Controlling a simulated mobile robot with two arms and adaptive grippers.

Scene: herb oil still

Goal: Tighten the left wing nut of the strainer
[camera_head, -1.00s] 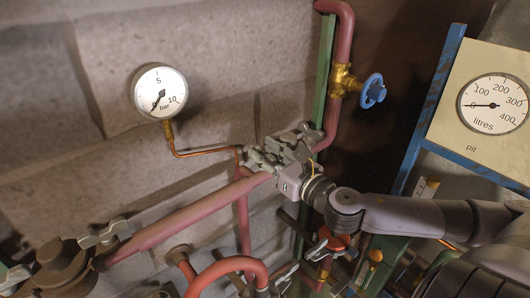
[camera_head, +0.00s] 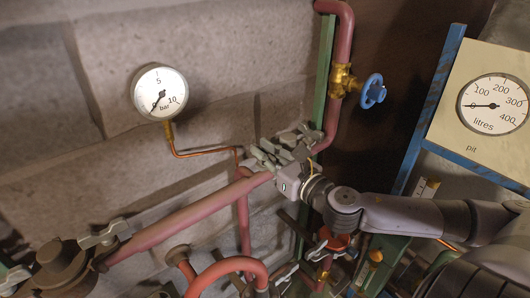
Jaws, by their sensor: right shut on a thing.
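The strainer is mostly hidden behind my right gripper (camera_head: 278,160), where the long red pipe, the upright red pipe and the thin copper tube come close together. Grey wing-shaped parts (camera_head: 298,134) show just above and beside the fingers. My right gripper reaches in from the right and is shut at this spot, on what looks like the strainer's left wing nut. The fingers cover most of the nut, so its exact angle and how far it is seated cannot be told. My left gripper is out of view.
A pressure gauge (camera_head: 159,93) hangs on the stone wall at upper left. A blue handwheel (camera_head: 373,91) sits on a brass valve at upper right. A long red pipe (camera_head: 185,215) runs to the lower left, past a grey wing-shaped handle (camera_head: 105,234). More pipes crowd below.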

